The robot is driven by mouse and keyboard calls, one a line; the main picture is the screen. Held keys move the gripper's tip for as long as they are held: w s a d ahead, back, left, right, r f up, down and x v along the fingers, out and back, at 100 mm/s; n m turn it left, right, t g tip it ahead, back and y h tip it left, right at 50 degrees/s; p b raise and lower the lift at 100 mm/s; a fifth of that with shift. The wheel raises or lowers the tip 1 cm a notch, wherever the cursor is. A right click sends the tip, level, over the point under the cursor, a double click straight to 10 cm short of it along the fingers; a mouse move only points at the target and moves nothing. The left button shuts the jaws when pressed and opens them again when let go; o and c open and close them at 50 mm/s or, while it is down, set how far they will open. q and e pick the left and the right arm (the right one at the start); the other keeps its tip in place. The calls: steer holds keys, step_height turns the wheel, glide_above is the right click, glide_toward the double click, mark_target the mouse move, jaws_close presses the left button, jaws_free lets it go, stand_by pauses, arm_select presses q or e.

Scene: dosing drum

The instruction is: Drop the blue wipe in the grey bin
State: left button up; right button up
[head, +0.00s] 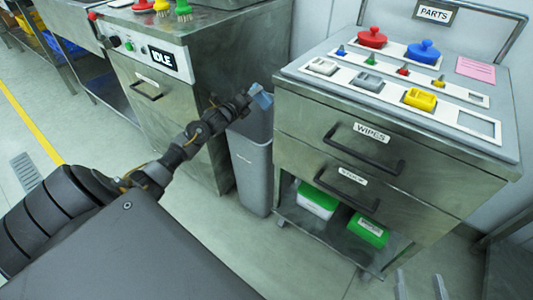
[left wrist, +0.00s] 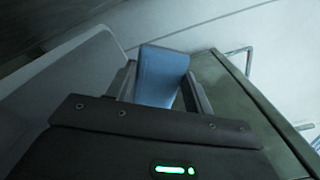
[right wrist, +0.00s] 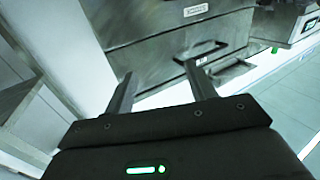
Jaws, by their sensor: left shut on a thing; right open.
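The blue wipe (head: 262,99) is held in my left gripper (head: 250,99), above the top of the grey bin. In the left wrist view the wipe (left wrist: 160,75) stands up between the two fingers of the left gripper (left wrist: 160,95), which are shut on it. The grey bin (head: 250,172) stands on the floor between the steel machine and the parts cart. A pale grey panel, perhaps the bin, shows at the left of the left wrist view. My right gripper (right wrist: 160,95) is open and empty; its fingertips show at the bottom right of the head view (head: 422,285).
The parts cart (head: 400,175) is right of the bin, with a WIPES drawer and coloured parts on top. The steel machine (head: 190,110) with an IDLE display is on the left. White and green boxes (head: 318,200) sit on the cart's lower shelf.

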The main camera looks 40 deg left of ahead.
arm_select(q)
steer(key=shift+f+b, duration=0.45)
steer(key=shift+f, duration=0.55)
arm_select(e)
steer(key=shift+s+a+r+n+t+y, duration=0.15)
steer(key=shift+s+a+r+t+y, duration=0.1)
steer(key=shift+r+t+y, duration=0.4)
steer(key=shift+s+a+r+n+t+y, duration=0.2)
steer(key=shift+a+r+y, duration=0.15)
steer(key=shift+r, duration=0.65)
steer(key=shift+s+a+r+n+t+y, duration=0.2)
steer(key=shift+r+t+y, duration=0.3)
steer(key=shift+r, duration=0.3)
arm_select(q)
steer(key=o, duration=1.1)
steer(key=shift+s, duration=0.1)
steer(key=shift+s, duration=0.25)
steer(key=s+p, duration=0.1)
steer(key=s, duration=0.9)
steer(key=shift+s+p, duration=0.1)
steer(key=shift+p, duration=0.25)
arm_select(e)
step_height(320, 180, down, 6)
steer(key=w+d+m+g+h, duration=0.1)
steer(key=d+g+h, duration=0.1)
steer(key=g+h, duration=0.1)
steer(key=shift+w+d+f+h, duration=0.25)
steer(key=shift+h, duration=0.35)
